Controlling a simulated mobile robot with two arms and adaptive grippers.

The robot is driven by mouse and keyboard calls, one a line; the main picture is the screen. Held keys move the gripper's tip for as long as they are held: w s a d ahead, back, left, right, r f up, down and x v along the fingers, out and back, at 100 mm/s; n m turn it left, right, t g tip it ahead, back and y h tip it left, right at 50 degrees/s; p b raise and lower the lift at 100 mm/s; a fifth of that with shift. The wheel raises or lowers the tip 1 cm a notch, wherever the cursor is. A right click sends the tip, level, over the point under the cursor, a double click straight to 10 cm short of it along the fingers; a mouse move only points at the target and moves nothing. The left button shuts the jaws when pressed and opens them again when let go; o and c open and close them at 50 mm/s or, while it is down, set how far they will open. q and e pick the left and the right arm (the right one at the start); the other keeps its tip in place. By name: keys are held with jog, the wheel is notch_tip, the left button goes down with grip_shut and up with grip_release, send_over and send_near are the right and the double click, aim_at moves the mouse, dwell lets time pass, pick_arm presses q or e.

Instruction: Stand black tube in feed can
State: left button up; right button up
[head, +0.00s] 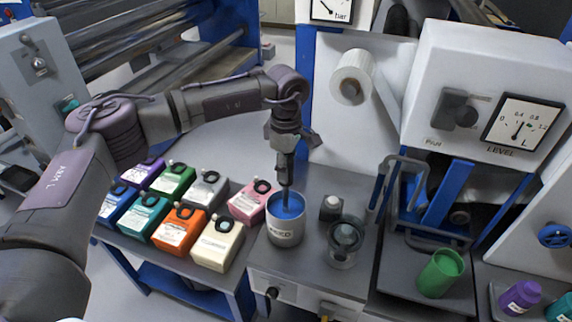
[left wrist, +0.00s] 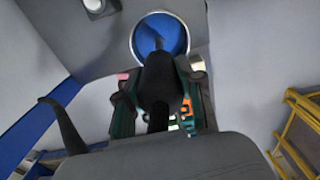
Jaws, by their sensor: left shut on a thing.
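The feed can (head: 285,232) is a grey-white lettered can with blue inside, standing on the grey counter. The left wrist view shows its blue round opening (left wrist: 172,30) straight ahead of the gripper. My left gripper (head: 286,180) points down above the can and is shut on the black tube (head: 285,199). The tube hangs about upright, its thin lower end inside the can's rim. The left wrist view shows the tube (left wrist: 160,78) between the fingers, its tip over the blue. Whether the tip touches the bottom is hidden. My right gripper is not in view.
Several coloured ink canisters, such as the cream one (head: 217,246) and the pink one (head: 249,203), stand left of the can. A clear jar (head: 344,243) and a small grey bottle (head: 331,208) stand close on its right. A green cup (head: 440,273) sits farther right.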

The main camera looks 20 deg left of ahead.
aim_at(286, 193)
pick_arm(q)
jog(key=shift+f+b, duration=1.75)
jog(key=shift+f, duration=0.8)
jog(key=shift+f+b, duration=1.55)
jog(key=shift+f, duration=0.5)
jog(key=o, duration=1.1)
